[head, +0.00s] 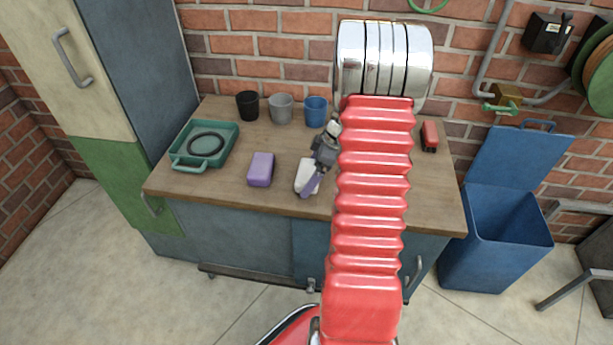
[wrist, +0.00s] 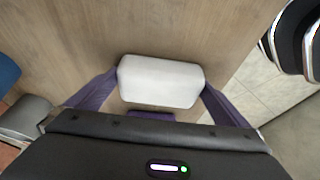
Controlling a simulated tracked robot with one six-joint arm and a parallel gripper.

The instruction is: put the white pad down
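The white pad (head: 304,172) is at the front middle of the wooden worktop, at my gripper (head: 312,178). In the wrist view the white pad (wrist: 160,82) lies between the two purple fingers of my gripper (wrist: 161,84), one against each short end. My gripper is shut on it. In the head view a purple finger covers part of the pad. The pad is at or just above the worktop; I cannot tell if it touches.
A purple block (head: 261,169) lies left of the pad. A green tray (head: 181,160) with a dark ring is farther left. Black (head: 247,105), grey (head: 281,108) and blue (head: 316,111) cups stand at the back. A red item (head: 429,136) lies to the right. The worktop's front edge is close.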

